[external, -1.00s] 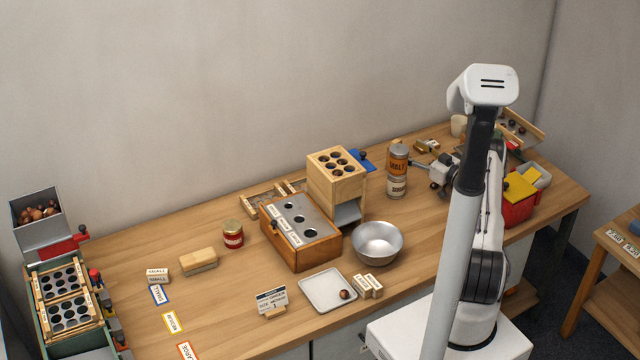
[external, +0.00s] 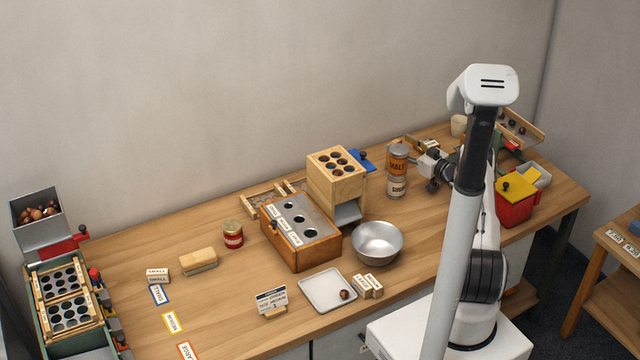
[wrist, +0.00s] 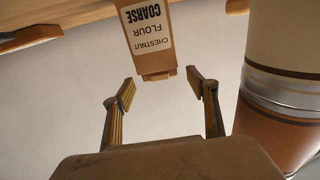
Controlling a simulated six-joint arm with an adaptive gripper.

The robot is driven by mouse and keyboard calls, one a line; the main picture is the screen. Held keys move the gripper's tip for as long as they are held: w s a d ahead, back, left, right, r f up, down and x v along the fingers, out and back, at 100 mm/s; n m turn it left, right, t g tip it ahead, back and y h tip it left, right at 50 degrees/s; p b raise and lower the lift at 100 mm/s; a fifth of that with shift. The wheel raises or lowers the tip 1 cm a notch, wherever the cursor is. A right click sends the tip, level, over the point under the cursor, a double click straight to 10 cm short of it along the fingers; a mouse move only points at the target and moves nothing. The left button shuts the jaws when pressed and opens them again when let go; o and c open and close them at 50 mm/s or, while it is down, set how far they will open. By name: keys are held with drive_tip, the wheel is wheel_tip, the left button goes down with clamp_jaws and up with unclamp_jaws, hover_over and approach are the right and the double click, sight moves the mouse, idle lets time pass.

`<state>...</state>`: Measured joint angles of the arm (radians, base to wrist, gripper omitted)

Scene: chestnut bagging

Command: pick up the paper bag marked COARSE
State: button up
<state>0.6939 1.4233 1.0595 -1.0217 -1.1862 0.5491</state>
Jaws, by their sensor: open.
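The paper bag marked COARSE (wrist: 150,38) is brown with a white label that also reads CHESTNUT FLOUR. It appears upside down at the top middle of the wrist view. In that view my gripper (wrist: 160,92) is open and empty, its two fingers spread apart. The bag lies beyond the fingertips, roughly in line with the gap and not between the fingers. In the external view my gripper (external: 416,156) is just right of the stacked cans, and I cannot clearly make out the bag there.
The stacked cans, the upper one marked MALT (external: 397,160), stand close beside my gripper; they fill the right of the wrist view (wrist: 285,90). A wooden sorter box (external: 336,180), a metal bowl (external: 377,243) and a red bin (external: 515,208) stand nearby.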

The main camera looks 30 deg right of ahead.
idle(0.4)
drive_tip(key=c, duration=1.7)
drive_tip(key=shift+o, duration=0.2)
drive_tip(key=shift+r, duration=0.2)
wheel_tip(320, 180, up, 10)
drive_tip(key=shift+f, duration=0.15)
